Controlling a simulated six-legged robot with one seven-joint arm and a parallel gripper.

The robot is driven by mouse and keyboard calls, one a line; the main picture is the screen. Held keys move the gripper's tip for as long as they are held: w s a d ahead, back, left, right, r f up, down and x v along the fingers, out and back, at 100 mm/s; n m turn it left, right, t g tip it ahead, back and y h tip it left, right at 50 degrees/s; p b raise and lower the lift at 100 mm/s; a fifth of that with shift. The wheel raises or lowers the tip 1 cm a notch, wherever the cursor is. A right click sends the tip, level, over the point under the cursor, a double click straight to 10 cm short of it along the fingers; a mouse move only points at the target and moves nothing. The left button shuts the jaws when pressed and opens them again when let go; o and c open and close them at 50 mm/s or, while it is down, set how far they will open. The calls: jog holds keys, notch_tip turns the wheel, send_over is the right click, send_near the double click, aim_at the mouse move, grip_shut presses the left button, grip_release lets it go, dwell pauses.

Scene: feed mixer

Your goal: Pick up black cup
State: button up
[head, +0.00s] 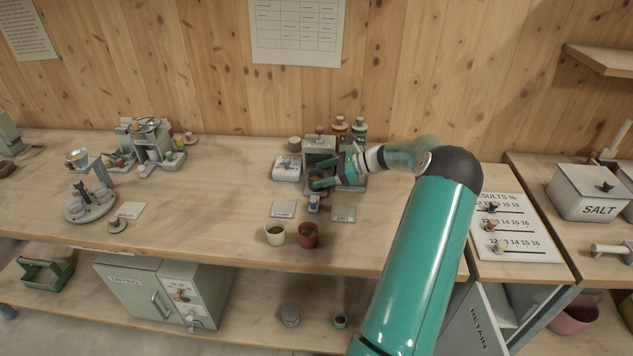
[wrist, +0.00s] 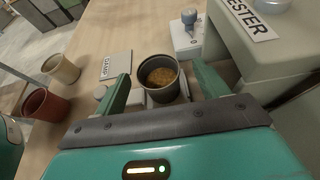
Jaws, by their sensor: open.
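The black cup (wrist: 147,93) is a dark round cup with grainy tan-brown contents, upright in the wrist view. My gripper (wrist: 162,76) is open, with one green finger at the left of the cup and the other at its right. The cup sits between the fingers; I cannot tell whether either touches it. In the head view my gripper (head: 323,180) is low in front of the tester (head: 319,144), and the cup is too small and covered there to make out clearly.
A cream cup (head: 275,237) and a red cup (head: 308,238) stand near the bench's front edge. Small label cards (head: 283,209) lie behind them. The tester (wrist: 238,58) rises close at right in the wrist view. A white scale (head: 287,168) stands left of my gripper.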

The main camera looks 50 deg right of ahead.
jog(key=x, duration=0.4)
jog(key=shift+a, duration=0.15)
jog(key=c, duration=1)
jog(key=shift+r, duration=0.1)
jog(key=shift+c, duration=0.2)
